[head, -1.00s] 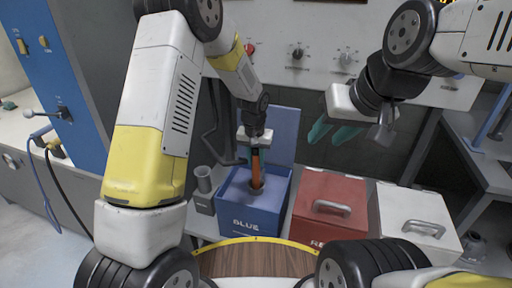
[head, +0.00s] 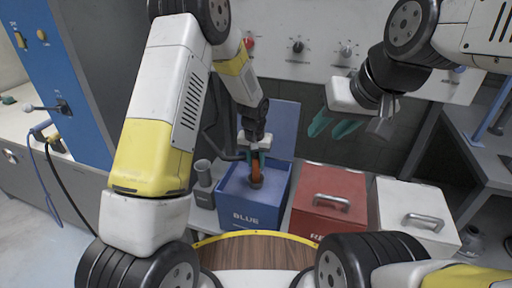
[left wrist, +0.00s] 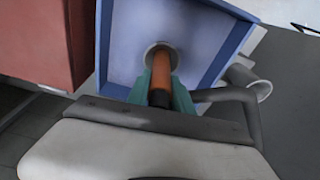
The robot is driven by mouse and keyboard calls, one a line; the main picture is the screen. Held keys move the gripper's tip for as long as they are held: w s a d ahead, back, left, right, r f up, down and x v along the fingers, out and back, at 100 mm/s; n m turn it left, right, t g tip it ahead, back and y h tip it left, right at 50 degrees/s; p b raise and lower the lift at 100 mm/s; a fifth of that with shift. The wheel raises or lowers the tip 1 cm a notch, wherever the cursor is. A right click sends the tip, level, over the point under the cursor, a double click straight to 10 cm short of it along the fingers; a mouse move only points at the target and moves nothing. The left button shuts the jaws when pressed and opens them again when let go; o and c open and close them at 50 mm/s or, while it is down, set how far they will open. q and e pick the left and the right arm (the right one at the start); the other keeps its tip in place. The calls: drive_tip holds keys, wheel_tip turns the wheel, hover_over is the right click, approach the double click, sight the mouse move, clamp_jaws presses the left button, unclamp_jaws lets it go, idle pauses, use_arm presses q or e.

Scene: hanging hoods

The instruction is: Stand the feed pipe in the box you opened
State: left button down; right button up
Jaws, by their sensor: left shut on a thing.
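The blue box (head: 253,213) stands with its lid (head: 284,128) raised behind it. My left gripper (head: 255,160) is over the box, shut on the orange feed pipe (head: 257,172), which has a dark upper end. The pipe is upright and its lower end meets a grey round collar (head: 256,183) inside the box. In the left wrist view the teal fingers of my left gripper (left wrist: 161,93) flank the pipe (left wrist: 160,72), and its far end is hidden within the collar (left wrist: 162,52). My right gripper (head: 333,126) is open and empty, above and behind the red box.
A shut red box (head: 328,218) and a shut white box (head: 412,232), both with handles, stand to the right. A grey cup-shaped fitting (head: 203,172) is left of the blue box. A panel with knobs (head: 297,46) is behind.

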use_arm(q)
drive_tip(key=shift+f, duration=1)
drive_tip(key=c, duration=1.1)
unclamp_jaws()
drive_tip(key=shift+o, duration=0.2)
drive_tip(key=shift+r, duration=0.1)
drive_tip(key=r, duration=0.5)
drive_tip(key=s+r, duration=0.1)
drive_tip(key=r, duration=0.1)
drive_tip(key=shift+s+a+r, duration=0.1)
drive_tip(key=shift+r, duration=0.15)
